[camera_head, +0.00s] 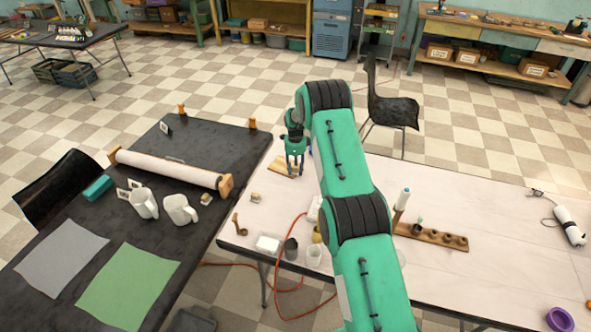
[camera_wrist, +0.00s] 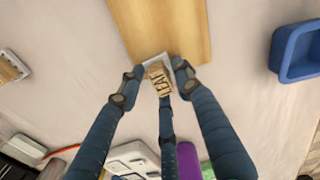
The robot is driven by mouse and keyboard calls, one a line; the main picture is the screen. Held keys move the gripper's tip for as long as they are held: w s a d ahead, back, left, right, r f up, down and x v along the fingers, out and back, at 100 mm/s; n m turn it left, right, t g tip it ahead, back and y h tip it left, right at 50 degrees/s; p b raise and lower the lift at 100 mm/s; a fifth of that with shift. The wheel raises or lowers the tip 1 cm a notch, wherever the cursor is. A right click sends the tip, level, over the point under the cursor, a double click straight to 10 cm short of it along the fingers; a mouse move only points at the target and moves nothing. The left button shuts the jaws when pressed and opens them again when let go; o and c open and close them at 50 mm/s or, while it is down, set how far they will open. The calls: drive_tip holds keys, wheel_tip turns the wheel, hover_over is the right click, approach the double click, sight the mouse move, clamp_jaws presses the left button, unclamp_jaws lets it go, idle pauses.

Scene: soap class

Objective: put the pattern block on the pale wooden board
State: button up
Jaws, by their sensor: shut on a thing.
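The pattern block (camera_wrist: 159,76) is a small light block with raised brown lettering on its face. My gripper (camera_wrist: 158,74) is shut on it, with fingers on its sides. The pale wooden board (camera_wrist: 163,25) lies flat on the table just beyond the fingertips, and the block overlaps its near edge in the wrist view. I cannot tell whether the block touches the board. In the head view my gripper (camera_head: 294,160) is above the board (camera_head: 280,168), which is partly hidden behind the fingers; the block cannot be made out there.
A blue tray (camera_wrist: 296,54) lies right of the board in the wrist view, and another small block (camera_wrist: 10,68) lies to the left. Cups (camera_head: 314,255), a white dish (camera_head: 268,244) and a wooden rack (camera_head: 432,236) stand nearer on the white table (camera_head: 490,215).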

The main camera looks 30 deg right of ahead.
sight(295, 168)
drive_tip(key=shift+f, duration=0.1)
drive_tip(key=o, duration=1.2)
wheel_tip(295, 168, up, 12)
drive_tip(key=p, duration=0.1)
idle(0.3)
